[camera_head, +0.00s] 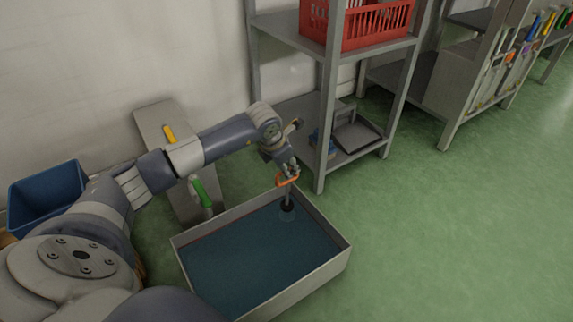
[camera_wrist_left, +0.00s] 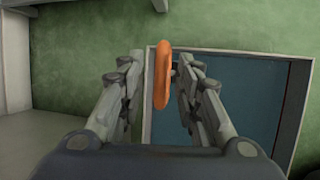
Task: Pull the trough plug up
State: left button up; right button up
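The trough plug shows in the head view as an orange ring handle (camera_head: 288,180) on a thin grey stem that runs down to a dark base (camera_head: 287,206) at the water in the grey trough (camera_head: 305,283). My left gripper (camera_head: 289,172) is at the ring, above the trough's far corner. In the left wrist view the orange ring (camera_wrist_left: 162,78) stands edge-on between the two fingers of my left gripper (camera_wrist_left: 160,66). A gap shows between the ring and the left finger; the right finger is closer to it. My right gripper is not in view.
A grey shelf rack (camera_head: 320,120) with a red crate (camera_head: 372,28) stands just behind the trough. A sloped grey board (camera_head: 155,125) with a yellow handle and a green handle (camera_head: 201,190) is left of it. A blue bin (camera_head: 45,195) stands further left. Green floor at right is clear.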

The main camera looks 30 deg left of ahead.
pick_arm(q)
jog(key=v, duration=1.2)
